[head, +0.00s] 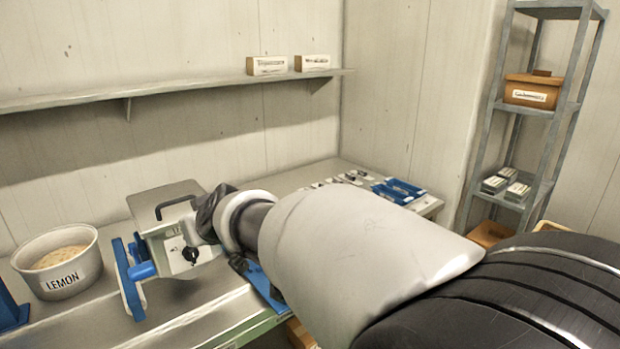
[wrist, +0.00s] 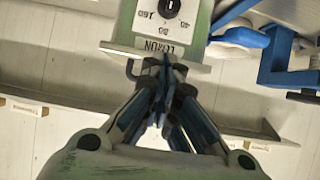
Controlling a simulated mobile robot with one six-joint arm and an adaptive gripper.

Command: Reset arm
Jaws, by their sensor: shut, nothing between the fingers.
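My gripper (wrist: 163,95) shows in the wrist view with its blue and grey fingers shut together and nothing between them. Its tips are close to the front of a pale box with a black knob (wrist: 169,8) and a LEMON label; I cannot tell whether they touch. In the head view my arm reaches from the right to the counter, and its end is beside a metal machine with a black knob (head: 180,250) and black top handle. The fingers are hidden there. A white tub marked LEMON (head: 62,285) with pale contents stands left of the machine.
A wall shelf (head: 190,92) holds two small white boxes. Blue trays (head: 398,190) and small items lie at the counter's far end. A metal rack (head: 545,110) stands at the right.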

